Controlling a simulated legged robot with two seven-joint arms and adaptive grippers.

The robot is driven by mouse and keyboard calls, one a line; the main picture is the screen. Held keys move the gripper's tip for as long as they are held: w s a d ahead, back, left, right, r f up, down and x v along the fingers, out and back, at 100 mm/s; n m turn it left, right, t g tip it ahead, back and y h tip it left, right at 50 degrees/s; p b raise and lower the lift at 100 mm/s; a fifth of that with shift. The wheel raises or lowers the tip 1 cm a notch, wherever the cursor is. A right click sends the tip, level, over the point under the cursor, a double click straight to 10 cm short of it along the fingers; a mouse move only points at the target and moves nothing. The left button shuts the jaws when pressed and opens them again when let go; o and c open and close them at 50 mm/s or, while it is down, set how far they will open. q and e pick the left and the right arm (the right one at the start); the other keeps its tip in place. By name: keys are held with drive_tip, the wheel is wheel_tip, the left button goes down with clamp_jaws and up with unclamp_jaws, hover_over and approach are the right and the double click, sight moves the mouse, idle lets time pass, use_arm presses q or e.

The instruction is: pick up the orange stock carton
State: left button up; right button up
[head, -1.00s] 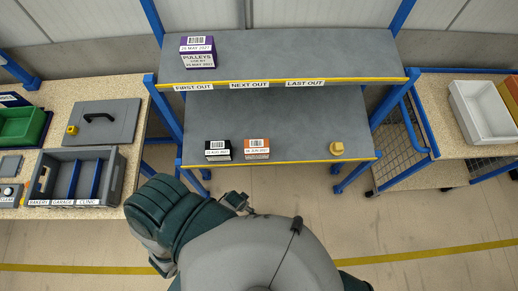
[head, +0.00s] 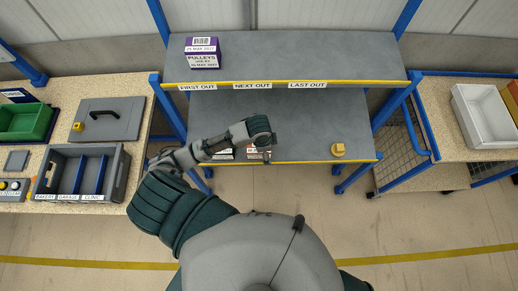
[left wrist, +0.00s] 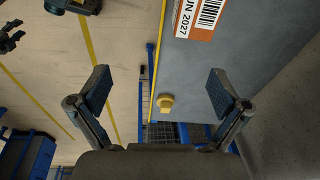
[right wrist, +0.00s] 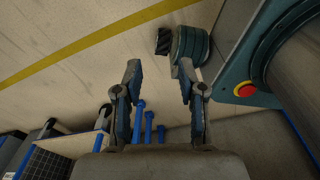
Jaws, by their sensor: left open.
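The orange stock carton (head: 252,154) sits on the lower grey shelf near its front edge, mostly hidden by my left arm in the head view. In the left wrist view, the carton's orange and white labelled face (left wrist: 200,16) shows at the top edge, ahead of the fingers. My left gripper (left wrist: 160,85) is open and empty, with the carton not between its fingers. In the head view, the left gripper (head: 266,152) is over the shelf front, by the carton. My right gripper (right wrist: 160,66) is open and empty above the floor, away from the shelf.
A yellow knob-like object (head: 338,150) sits to the right on the same shelf. A purple carton (head: 203,53) is on the upper shelf. The yellow shelf edge (head: 300,162) runs along the front.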

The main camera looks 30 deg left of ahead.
use_arm(q)
drive_tip(key=r+m+y, duration=0.1)
drive_tip(key=r+y, duration=0.1)
hover_over(251, 153)
drive_tip(key=w+d, duration=0.2)
drive_tip(key=w, duration=0.1)
drive_tip(key=shift+g+h, duration=0.3)
drive_tip(key=shift+g, duration=0.1)
drive_tip(key=f, duration=1)
drive_tip(key=shift+w+a+f, duration=0.3)
drive_tip(key=shift+a, duration=0.05)
drive_tip(key=shift+d+f, duration=0.1)
drive_tip(key=shift+f, duration=0.45)
drive_tip(key=f, duration=0.2)
drive_tip(key=w+f, duration=0.1)
drive_tip(key=f, duration=0.2)
drive_tip(key=shift+a, duration=0.2)
drive_tip(key=c, duration=1.4)
use_arm(e)
drive_tip(key=shift+d+f, duration=0.1)
drive_tip(key=shift+d, duration=0.25)
